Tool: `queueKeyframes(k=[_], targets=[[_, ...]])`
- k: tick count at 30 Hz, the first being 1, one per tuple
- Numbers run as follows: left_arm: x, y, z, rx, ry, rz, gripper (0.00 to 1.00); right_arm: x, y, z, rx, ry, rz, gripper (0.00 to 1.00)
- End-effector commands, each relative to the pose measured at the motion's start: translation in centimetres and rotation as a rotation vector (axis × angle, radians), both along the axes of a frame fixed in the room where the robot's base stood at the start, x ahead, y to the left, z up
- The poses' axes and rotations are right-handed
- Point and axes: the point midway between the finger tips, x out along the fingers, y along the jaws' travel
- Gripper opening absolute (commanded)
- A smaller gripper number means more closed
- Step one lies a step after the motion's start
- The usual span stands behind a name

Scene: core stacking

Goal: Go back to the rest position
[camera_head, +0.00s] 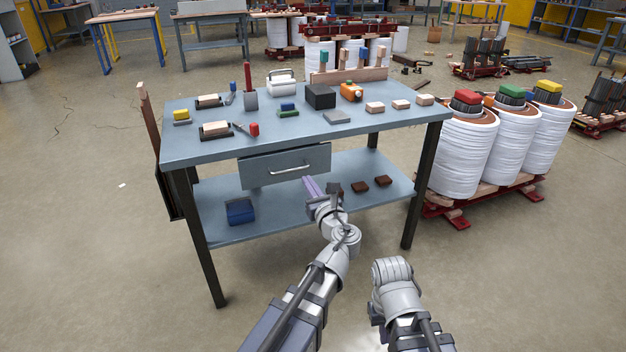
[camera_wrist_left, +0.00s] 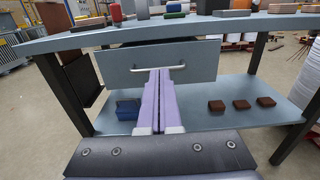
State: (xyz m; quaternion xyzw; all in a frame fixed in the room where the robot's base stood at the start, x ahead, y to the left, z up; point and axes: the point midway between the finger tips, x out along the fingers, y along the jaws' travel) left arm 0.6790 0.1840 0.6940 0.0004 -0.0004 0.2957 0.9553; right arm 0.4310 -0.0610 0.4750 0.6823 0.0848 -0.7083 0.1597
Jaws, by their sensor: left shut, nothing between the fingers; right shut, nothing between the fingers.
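My left gripper (camera_head: 311,184) is in front of the workbench (camera_head: 215,150), below and just right of the middle of its drawer (camera_head: 285,166). Its purple fingers are pressed together and hold nothing. In the left wrist view the shut left gripper (camera_wrist_left: 160,88) points at the drawer front (camera_wrist_left: 165,65), its tips over the lower part of the silver handle (camera_wrist_left: 157,68). I cannot tell whether the tips touch it. My right arm shows at the bottom right of the head view, bent. Its gripper is out of sight.
The bench's lower shelf (camera_head: 275,220) bears a blue box (camera_head: 240,211) and several dark brown blocks (camera_head: 360,187). Blocks and tools stand on the top. White-wrapped cores (camera_head: 462,152) stand on red-footed pallets at the right. The floor (camera_head: 520,280) in front right is clear.

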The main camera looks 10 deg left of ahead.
Motion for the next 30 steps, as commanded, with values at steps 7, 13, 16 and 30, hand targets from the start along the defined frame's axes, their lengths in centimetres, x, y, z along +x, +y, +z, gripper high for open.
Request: queueKeyframes(k=[7, 13, 16, 30], targets=[[-1.4, 0.6, -1.7, -0.209, -0.039, 0.059, 0.0, 0.0, 0.0, 0.3, 0.0, 0.0, 0.0, 0.0], [-7.0, 0.5, -8.9, -0.902, -0.162, 0.369, 0.0, 0.0, 0.0, 1.2, -0.001, 0.0, -0.001, 0.0], [-10.7, -1.3, -12.8, -1.219, -0.216, 0.605, 0.0, 0.0, 0.0, 1.6, -0.001, 0.0, -0.001, 0.0], [-24.9, -12.2, -19.1, -1.738, -0.312, 1.616, 0.0, 0.0, -0.1, 2.8, -0.003, 0.0, -0.002, 0.0]])
